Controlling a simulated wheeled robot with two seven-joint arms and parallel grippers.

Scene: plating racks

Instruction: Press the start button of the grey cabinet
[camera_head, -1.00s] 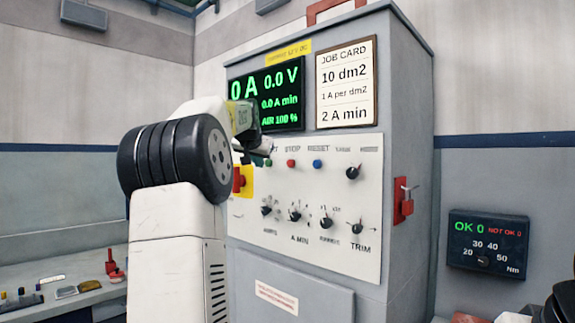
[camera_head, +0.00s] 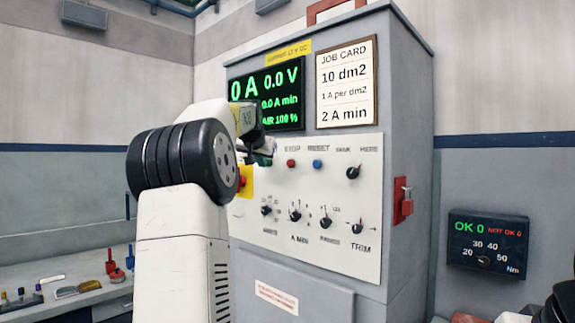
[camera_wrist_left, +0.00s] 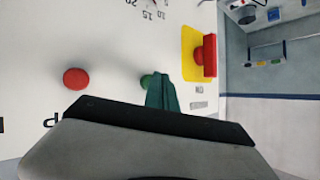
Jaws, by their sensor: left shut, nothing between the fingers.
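The grey cabinet (camera_head: 408,130) stands in the middle of the head view, with a white control panel (camera_head: 345,200) on its front. In the left wrist view the green start button (camera_wrist_left: 146,81) shows beside a red button (camera_wrist_left: 76,79). My left gripper (camera_head: 265,152) is shut and empty, its green fingertips (camera_wrist_left: 163,92) at the start button and covering part of it. I cannot tell whether they touch it. In the head view the gripper hides the start button. My right gripper is not clearly in view.
The red stop button (camera_head: 291,163) and blue reset button (camera_head: 317,164) are close to the right of my gripper. A red switch on a yellow plate (camera_wrist_left: 206,55) is also near. Several black knobs (camera_head: 326,222) lie below. The display (camera_head: 283,90) reads 0 A.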

